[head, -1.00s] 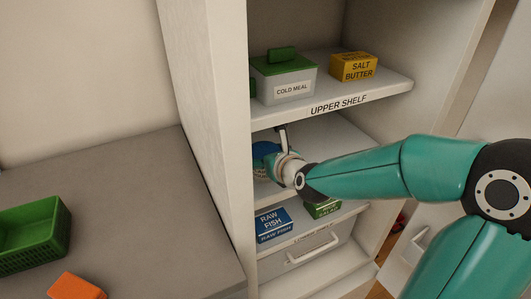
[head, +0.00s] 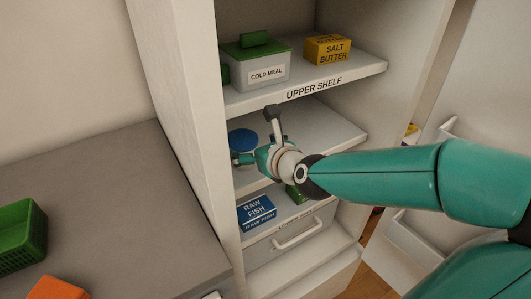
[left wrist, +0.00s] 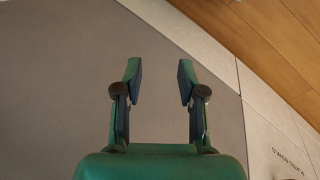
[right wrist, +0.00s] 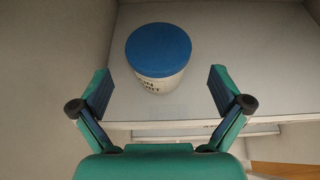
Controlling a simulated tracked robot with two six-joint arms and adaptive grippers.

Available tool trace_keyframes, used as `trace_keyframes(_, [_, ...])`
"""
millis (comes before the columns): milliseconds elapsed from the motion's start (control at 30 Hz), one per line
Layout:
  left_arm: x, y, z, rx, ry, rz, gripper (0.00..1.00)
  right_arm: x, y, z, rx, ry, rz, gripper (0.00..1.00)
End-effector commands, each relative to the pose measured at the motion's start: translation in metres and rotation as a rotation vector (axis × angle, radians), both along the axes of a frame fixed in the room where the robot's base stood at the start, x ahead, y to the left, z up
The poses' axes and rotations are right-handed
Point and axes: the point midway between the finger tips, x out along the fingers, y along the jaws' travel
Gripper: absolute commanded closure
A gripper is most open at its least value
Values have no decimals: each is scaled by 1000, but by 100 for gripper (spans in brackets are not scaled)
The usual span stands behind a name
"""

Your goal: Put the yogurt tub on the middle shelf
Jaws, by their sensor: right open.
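The yogurt tub is white with a blue lid and dark lettering; it stands upright on the middle shelf (head: 320,130), towards its left side. Its blue lid (head: 243,140) shows in the head view behind my right gripper, and the tub (right wrist: 158,52) shows whole in the right wrist view. My right gripper (head: 256,132) is open and empty at the shelf's front; in the right wrist view its fingers (right wrist: 160,88) are apart, with the tub beyond them, clear of both. My left gripper (left wrist: 158,82) is open and empty in the left wrist view and out of the head view.
A COLD MEAL box (head: 262,72) and a SALT BUTTER box (head: 327,49) stand on the upper shelf (head: 335,76). A RAW FISH box (head: 257,212) and a partly hidden green box (head: 295,194) are on the lower shelf. A green basket (head: 22,237) sits on the grey counter (head: 120,210).

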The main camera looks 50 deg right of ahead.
Motion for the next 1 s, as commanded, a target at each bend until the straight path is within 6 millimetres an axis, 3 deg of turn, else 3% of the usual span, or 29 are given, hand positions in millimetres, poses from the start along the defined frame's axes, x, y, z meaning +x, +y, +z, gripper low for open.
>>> trace_keyframes(200, [0,0,7,0,0,0,60,-34,11,18,0,-3,-1,0])
trace_keyframes(400, [0,0,10,0,0,0,60,-50,16,23,0,0,-1,0])
trace_keyframes(1000, [0,0,10,0,0,0,60,-53,16,23,0,1,-2,0])
